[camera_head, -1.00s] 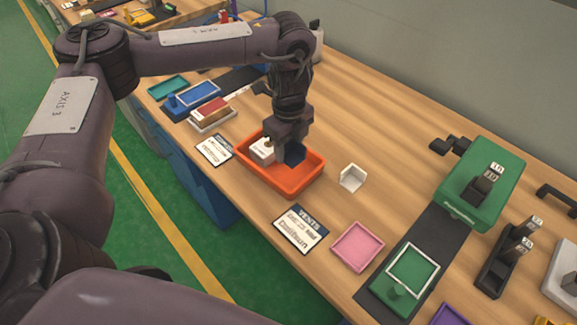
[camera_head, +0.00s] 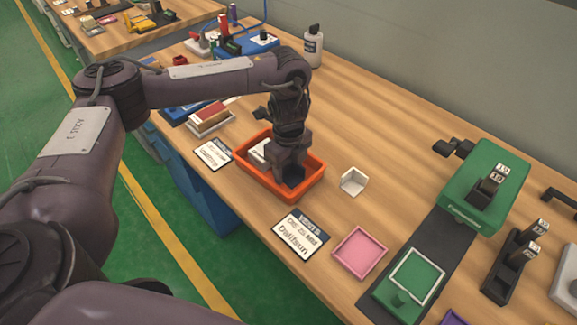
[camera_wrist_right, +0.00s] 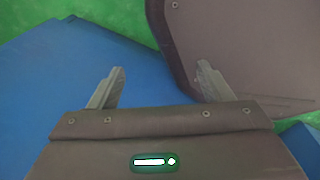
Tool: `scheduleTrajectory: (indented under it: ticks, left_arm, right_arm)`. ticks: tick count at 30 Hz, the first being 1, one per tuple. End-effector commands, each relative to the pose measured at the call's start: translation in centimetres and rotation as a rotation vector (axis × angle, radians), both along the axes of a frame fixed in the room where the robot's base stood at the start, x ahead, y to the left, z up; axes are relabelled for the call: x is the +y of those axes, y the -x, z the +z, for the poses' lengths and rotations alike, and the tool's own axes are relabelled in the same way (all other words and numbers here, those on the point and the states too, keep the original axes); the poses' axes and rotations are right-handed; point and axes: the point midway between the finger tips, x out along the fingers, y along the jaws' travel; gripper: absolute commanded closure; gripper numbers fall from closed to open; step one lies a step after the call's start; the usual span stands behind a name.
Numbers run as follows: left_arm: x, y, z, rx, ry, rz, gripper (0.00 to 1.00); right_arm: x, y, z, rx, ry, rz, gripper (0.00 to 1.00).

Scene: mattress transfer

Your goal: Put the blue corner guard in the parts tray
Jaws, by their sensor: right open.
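The orange parts tray (camera_head: 252,183) stands near the front edge of the bench. My left gripper (camera_head: 290,178) points down into its right half. A small dark patch shows at the fingertips; the blue corner guard cannot be made out clearly there, and the fingers hide much of that spot. A white block (camera_head: 260,151) lies in the tray behind the gripper. My right gripper (camera_wrist_right: 161,88) is open and empty in the right wrist view, in front of a blue surface.
A white corner piece (camera_head: 353,182) stands on the bench right of the tray. A label card (camera_head: 300,235) and a pink tray (camera_head: 360,251) lie in front of it. A green machine (camera_head: 478,195) stands further right. Bare wood is free behind the tray.

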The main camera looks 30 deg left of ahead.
Motion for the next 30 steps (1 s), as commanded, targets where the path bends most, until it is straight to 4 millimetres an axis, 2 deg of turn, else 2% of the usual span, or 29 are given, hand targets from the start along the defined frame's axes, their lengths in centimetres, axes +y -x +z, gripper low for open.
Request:
scheduleTrajectory:
  ticks: [1, 3, 13, 17, 24, 30]
  left_arm:
    - [0.0, 0.0, 0.0, 0.0, 0.0, 0.0, 0.41]
    - [0.0, 0.0, 0.0, 0.0, 0.0, 0.0, 0.35]
    - [0.0, 0.0, 0.6, -0.001, 0.0, -0.001, 0.35]
    - [0.0, -0.1, 2.6, -0.005, 0.0, -0.003, 0.35]
    - [0.0, -0.2, 7.9, -0.007, -0.001, -0.002, 0.35]
    - [0.0, -0.1, 11.1, -0.003, -0.001, -0.002, 0.35]
  right_arm:
    - [-0.1, 0.0, 0.0, 0.0, 0.001, 0.0, 0.28]
    - [-0.1, 0.0, 0.0, 0.0, 0.002, 0.0, 0.28]
    - [-0.3, 0.0, 0.2, -0.001, 0.004, 0.0, 0.28]
    - [-0.3, 0.0, 1.0, -0.001, 0.004, 0.0, 0.28]
    - [-0.3, -0.1, 2.6, -0.001, 0.004, 0.0, 0.28]
    - [-0.3, -0.1, 3.2, -0.001, 0.004, 0.0, 0.28]
